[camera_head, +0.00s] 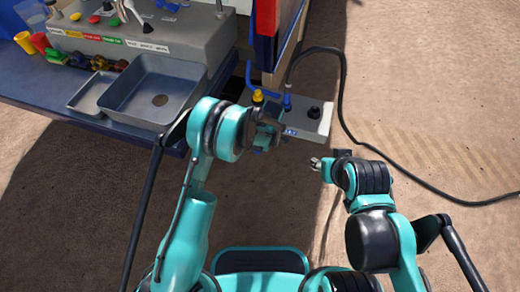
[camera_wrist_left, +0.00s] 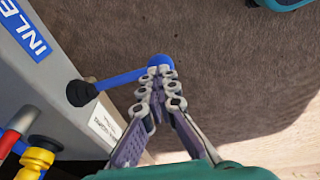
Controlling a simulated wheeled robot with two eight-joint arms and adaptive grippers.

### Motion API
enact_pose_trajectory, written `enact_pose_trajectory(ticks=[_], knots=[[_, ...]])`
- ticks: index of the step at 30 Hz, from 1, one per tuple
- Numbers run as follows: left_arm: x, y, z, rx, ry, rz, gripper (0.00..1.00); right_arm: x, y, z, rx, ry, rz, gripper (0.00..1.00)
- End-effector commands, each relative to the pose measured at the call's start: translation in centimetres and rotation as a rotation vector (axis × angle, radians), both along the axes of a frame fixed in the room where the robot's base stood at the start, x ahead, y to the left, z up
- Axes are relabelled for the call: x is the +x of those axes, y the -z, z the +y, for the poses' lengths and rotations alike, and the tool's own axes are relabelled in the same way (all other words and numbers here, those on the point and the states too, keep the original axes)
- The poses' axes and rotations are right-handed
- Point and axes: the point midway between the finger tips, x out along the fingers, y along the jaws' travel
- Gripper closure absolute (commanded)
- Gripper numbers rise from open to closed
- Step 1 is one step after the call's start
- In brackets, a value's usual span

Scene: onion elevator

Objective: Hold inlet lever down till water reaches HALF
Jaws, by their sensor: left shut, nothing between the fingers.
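The blue inlet lever (camera_wrist_left: 125,78) sticks out of the side of a grey box from a black boot, beside a blue label reading "INLE". In the left wrist view my left gripper (camera_wrist_left: 160,72) is shut with nothing between its fingers. Its fingertips overlap the lever's rounded blue end; I cannot tell whether they touch it. In the head view the left gripper (camera_head: 264,138) is at the grey box (camera_head: 312,122), mostly hiding the lever. My right gripper (camera_head: 316,163) is in free air to the right, too small to read. No water level or HALF mark is readable.
Yellow (camera_head: 22,40) and red (camera_head: 40,42) cups stand there. A black hose (camera_head: 345,95) runs from the box across the sandy floor. The floor at right is otherwise clear.

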Motion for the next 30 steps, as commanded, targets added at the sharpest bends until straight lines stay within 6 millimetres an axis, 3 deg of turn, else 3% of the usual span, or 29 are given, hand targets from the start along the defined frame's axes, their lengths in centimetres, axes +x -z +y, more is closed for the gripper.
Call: enact_pose_trajectory(ticks=[4,12,30], knots=[[0.7,1.5,0.0,-0.031,-0.001,-0.095,1.0,0.0,0.5,0.0,0.0,0.0,0.0,0.6],[0.9,3.1,0.0,-0.029,-0.001,-0.088,1.0,0.0,0.5,0.0,0.0,0.0,0.0,0.6],[0.9,4.0,0.1,-0.028,-0.002,-0.085,1.0,0.0,0.6,0.0,0.0,0.0,0.0,0.6]])
